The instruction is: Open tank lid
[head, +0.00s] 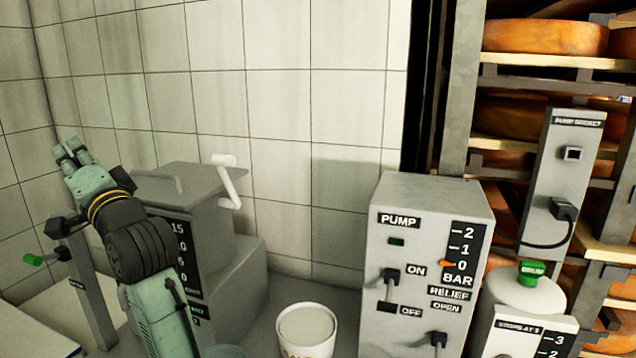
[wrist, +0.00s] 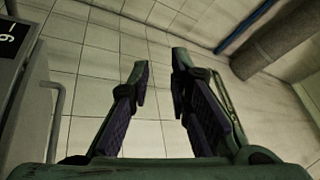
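The grey tank (head: 205,250) stands against the tiled wall, left of centre in the head view. Its flat lid (head: 205,182) looks shut and has a thin bar handle on top. A white lever (head: 226,180) stands at the lid's right side. My gripper (head: 70,150) is raised to the left of the tank, apart from the lid, with its fingers pointing up. In the wrist view its two fingers (wrist: 160,75) are spread with nothing between them. My arm hides part of the tank's front and left side.
The pump box (head: 418,240) stands right of the tank, with a white bucket (head: 306,328) between them. A post with a green-tipped lever (head: 36,260) is at the left. A drum (head: 525,300) and cheese shelves (head: 545,38) are at the right.

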